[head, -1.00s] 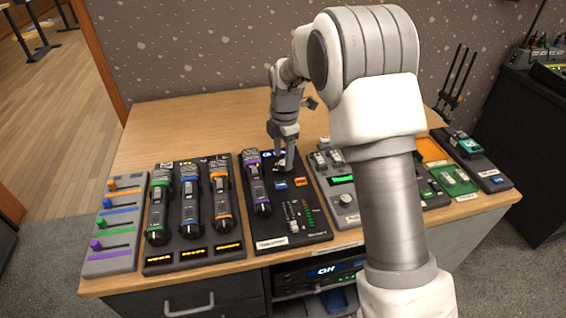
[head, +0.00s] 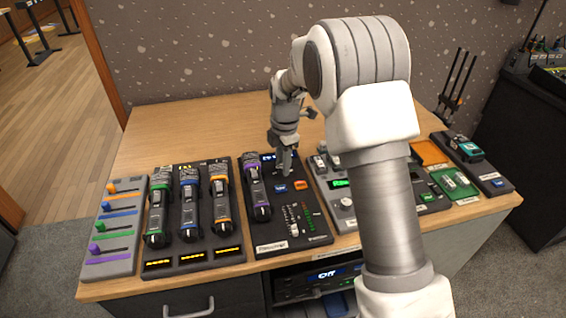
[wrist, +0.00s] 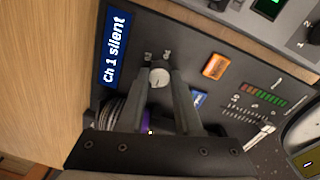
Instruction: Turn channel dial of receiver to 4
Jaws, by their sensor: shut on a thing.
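The receiver (head: 262,245) is a black panel on the desk, left of my arm in the head view. Its blue display (wrist: 115,46) reads "Ch 1 silent" in the wrist view. The channel dial (wrist: 159,78) is a small round pale knob beside the display. My gripper (wrist: 159,68) points down at the panel with its fingers on both sides of the dial, shut on it. In the head view my gripper (head: 284,170) hides most of the dial. I cannot read the dial's marks.
A purple-banded microphone (head: 257,190) lies on the receiver, close to my gripper. An orange button (wrist: 215,66), a blue button (wrist: 200,99) and a slider (wrist: 250,136) are nearby. A grey panel (head: 346,215) stands right; bare desk (head: 190,125) lies behind.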

